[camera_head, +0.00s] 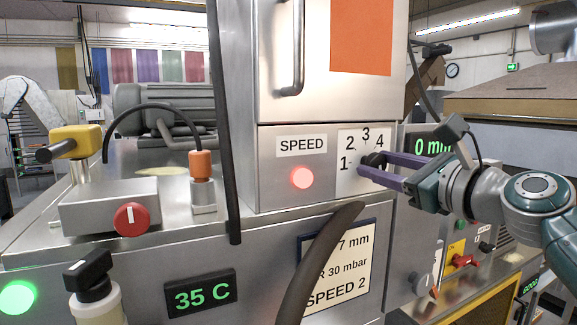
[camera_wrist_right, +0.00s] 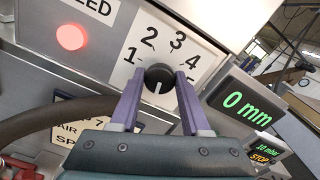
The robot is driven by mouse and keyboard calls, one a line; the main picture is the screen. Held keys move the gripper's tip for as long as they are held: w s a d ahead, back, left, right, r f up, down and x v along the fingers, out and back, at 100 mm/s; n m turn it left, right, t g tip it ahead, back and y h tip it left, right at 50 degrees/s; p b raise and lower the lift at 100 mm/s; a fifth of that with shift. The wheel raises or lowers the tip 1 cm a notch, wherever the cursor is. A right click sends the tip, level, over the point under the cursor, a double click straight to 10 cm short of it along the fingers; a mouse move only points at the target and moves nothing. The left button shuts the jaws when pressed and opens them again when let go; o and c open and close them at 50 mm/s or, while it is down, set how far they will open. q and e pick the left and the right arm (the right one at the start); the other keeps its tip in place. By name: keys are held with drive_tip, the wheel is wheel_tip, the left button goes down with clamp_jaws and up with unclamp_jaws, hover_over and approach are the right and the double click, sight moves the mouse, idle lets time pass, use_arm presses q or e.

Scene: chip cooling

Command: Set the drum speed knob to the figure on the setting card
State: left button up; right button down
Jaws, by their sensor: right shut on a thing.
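The drum speed knob (camera_wrist_right: 158,76) is round and black, on a white dial plate (camera_head: 350,145) with figures 1 to 5 around it in the right wrist view. A white mark shows on its lower side there, away from the 2; I cannot tell its exact setting. My right gripper (camera_wrist_right: 160,88) is shut on the knob, one purple finger on each side. In the head view the fingers partly hide the knob (camera_head: 375,160). The setting card (camera_head: 345,275) below reads SPEED 2; a dark hose covers part of it. My left gripper is not in view.
A lit red lamp (camera_head: 302,178) sits left of the dial under the SPEED label. The dark hose (camera_head: 318,265) arches in front of the machine. A green display (camera_wrist_right: 247,104) reads 0 mm to the right. A red knob (camera_head: 131,219) is at the left.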

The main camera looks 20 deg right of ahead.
drive_tip(key=n+b, duration=0.1)
drive_tip(key=n, duration=0.4)
drive_tip(key=shift+f+n+b, duration=0.1)
drive_tip(key=shift+n+b, duration=0.2)
drive_tip(key=n+b, duration=0.2)
drive_tip(key=n, duration=0.4)
drive_tip(key=n+b, duration=0.2)
drive_tip(key=n, duration=0.4)
drive_tip(key=shift+n, duration=0.3)
drive_tip(key=n, duration=0.4)
drive_tip(key=shift+b, duration=0.4)
drive_tip(key=shift+n, duration=0.9)
drive_tip(key=shift+c, duration=1.9)
unclamp_jaws()
